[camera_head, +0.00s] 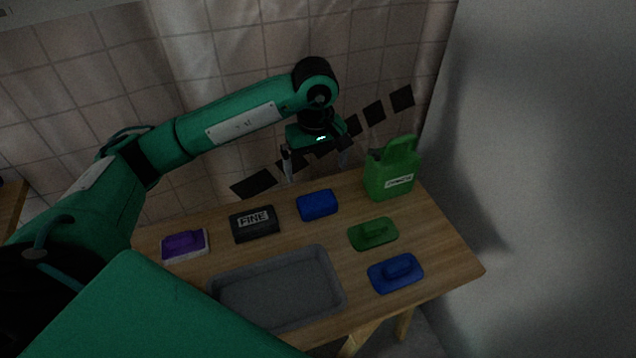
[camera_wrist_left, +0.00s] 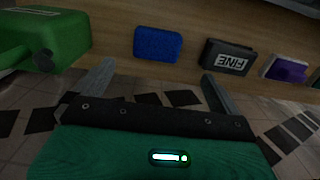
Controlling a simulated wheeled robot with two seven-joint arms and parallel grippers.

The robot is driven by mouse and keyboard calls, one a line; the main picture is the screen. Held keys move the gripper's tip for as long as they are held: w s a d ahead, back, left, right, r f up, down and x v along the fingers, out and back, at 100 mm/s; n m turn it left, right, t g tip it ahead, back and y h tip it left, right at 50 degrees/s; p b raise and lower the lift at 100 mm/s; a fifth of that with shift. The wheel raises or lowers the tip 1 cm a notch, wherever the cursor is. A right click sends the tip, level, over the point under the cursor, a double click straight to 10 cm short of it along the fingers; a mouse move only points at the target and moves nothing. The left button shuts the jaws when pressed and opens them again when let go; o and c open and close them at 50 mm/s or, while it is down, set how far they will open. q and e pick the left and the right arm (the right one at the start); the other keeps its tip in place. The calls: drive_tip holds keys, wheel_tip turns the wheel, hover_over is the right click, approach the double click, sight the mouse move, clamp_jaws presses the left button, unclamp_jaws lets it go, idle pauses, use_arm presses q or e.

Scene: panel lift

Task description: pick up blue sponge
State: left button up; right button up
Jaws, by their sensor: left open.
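The blue sponge (camera_head: 317,205) is a small plain block lying on the wooden table near its back edge, right of the black block marked FINE. It also shows in the left wrist view (camera_wrist_left: 158,44), beyond the gap between the fingers. My left gripper (camera_head: 317,172) is open and empty, behind the table's back edge and apart from the sponge. Its two fingers also show in the left wrist view (camera_wrist_left: 158,80). My right gripper is not seen in either view.
A grey wall (camera_head: 540,180) stands on the right.

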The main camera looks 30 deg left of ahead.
use_arm(q)
hover_over(317, 199)
drive_tip(key=f, duration=0.8)
drive_tip(key=shift+s, duration=0.2)
drive_tip(key=shift+w+f+p, duration=0.15)
drive_tip(key=shift+f+p, duration=0.15)
drive_tip(key=shift+f, duration=2.45)
drive_tip(key=c, duration=0.8)
wheel_tip(317, 199, up, 20)
